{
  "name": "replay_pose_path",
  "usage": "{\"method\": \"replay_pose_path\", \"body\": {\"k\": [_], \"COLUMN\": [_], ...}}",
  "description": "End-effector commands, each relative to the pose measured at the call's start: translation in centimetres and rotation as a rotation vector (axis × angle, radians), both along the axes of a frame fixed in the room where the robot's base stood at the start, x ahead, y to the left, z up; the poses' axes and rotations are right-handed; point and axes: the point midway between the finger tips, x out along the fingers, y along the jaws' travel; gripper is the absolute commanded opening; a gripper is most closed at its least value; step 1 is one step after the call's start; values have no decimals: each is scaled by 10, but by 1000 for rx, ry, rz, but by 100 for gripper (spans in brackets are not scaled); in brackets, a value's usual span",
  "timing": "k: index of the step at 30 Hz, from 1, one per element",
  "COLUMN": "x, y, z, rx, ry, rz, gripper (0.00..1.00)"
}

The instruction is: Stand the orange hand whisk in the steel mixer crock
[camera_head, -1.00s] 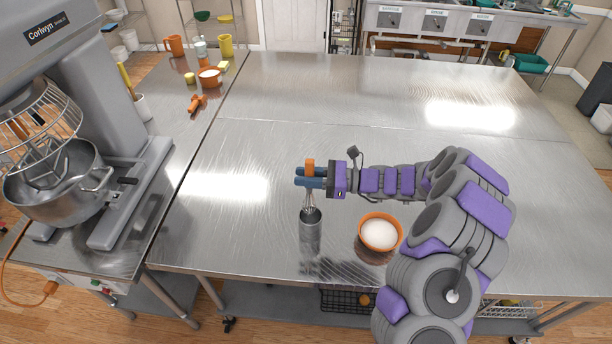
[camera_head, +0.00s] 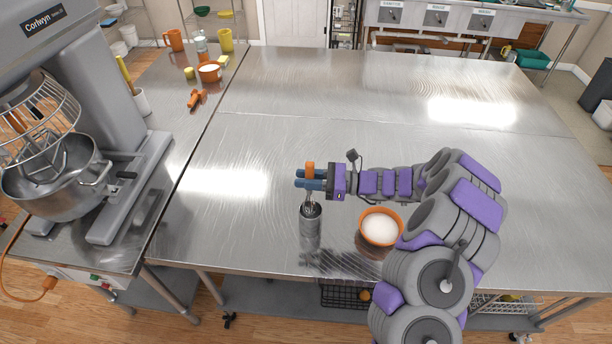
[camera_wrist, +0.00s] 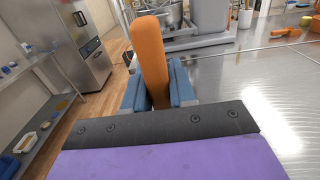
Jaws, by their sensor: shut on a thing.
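My gripper (camera_head: 308,180) is shut on the orange handle of the hand whisk (camera_head: 309,167), above a narrow steel crock on the table. The whisk is upright, and its wires show just below my fingers, reaching into the crock's mouth. How deep they reach is hidden by the wall. The steel crock (camera_head: 310,233) stands upright near the table's front edge. In the wrist view, the whisk's handle (camera_wrist: 150,58) rises between the blue fingers of my gripper (camera_wrist: 158,88). The crock is not visible there.
An orange bowl of white contents (camera_head: 380,227) stands close to the right of the crock. A large mixer with a steel bowl (camera_head: 58,185) stands at the left. An orange tool (camera_head: 196,99) and several containers lie at the back left. The table's middle is clear.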

Motion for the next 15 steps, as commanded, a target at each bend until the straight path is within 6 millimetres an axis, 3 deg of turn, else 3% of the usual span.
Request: {"method": "replay_pose_path", "body": {"k": [15], "x": [0], "y": [0], "z": [-24], "rx": [0], "ry": [0], "rz": [0], "gripper": [0]}}
